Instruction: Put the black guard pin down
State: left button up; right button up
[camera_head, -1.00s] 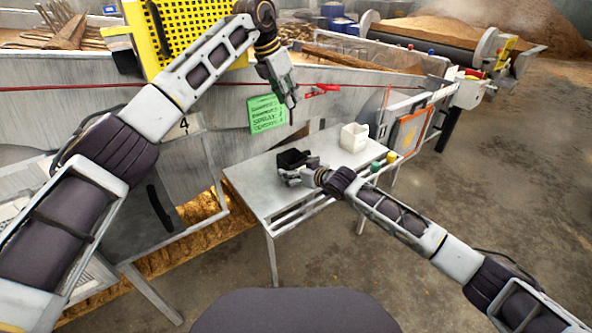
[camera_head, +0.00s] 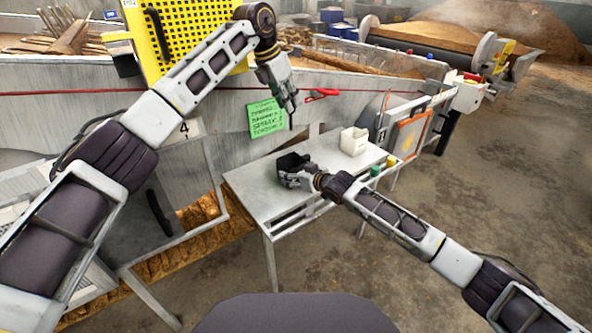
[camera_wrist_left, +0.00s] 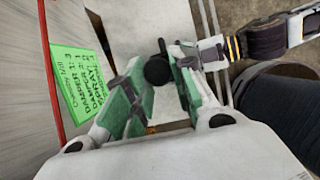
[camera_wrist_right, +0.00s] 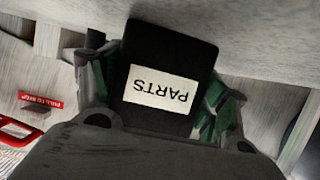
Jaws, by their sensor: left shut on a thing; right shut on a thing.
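The black guard pin (camera_wrist_left: 157,70) is between the green-padded fingers of my left gripper (camera_wrist_left: 154,92), its round dark end showing. In the head view my left gripper (camera_head: 290,100) is shut and points down, with the thin dark pin (camera_head: 291,122) hanging below it, above the table's back edge. My right gripper (camera_head: 300,180) is low over the table, shut on a black bin (camera_head: 292,162). In the right wrist view the bin (camera_wrist_right: 170,55) bears a white PARTS label and sits between the fingers.
The grey table (camera_head: 262,195) has clear surface left and front of the bin. A white container (camera_head: 354,141) stands at its back right, with green and yellow knobs (camera_head: 376,171) near the right edge. A green notice (camera_head: 266,118) and a red pull cord (camera_head: 200,90) are on the wall behind.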

aim_at(292, 125)
pick_arm(q)
jog(key=f, duration=0.2)
jog(key=d+f, duration=0.1)
jog(key=f, duration=0.2)
jog(key=s+f, duration=0.1)
jog(key=f, duration=0.1)
jog(key=shift+d+f, duration=0.15)
jog(key=shift+f, duration=0.15)
jog(key=shift+w+d+f+n, duration=0.1)
jog(key=shift+d+f+n, duration=0.1)
jog(key=shift+f+n, duration=0.15)
jog(key=shift+w+d+r+n+t+y, duration=0.1)
jog(key=shift+w+n+t+y, duration=0.2)
jog(key=shift+n, duration=0.6)
jog(key=shift+w+d+r+n+t+y, duration=0.15)
jog(key=shift+w+n+y, duration=0.15)
jog(key=shift+n, duration=0.55)
jog(key=shift+w+r+n+t+y, duration=0.1)
jog(key=shift+w+n+t+y, duration=0.25)
jog(key=shift+n, duration=0.55)
jog(key=shift+s, duration=0.1)
jog(key=shift+f, duration=0.1)
notch_tip(292, 125, down, 6)
jog(key=shift+f, duration=0.15)
jog(key=shift+f, duration=1.75)
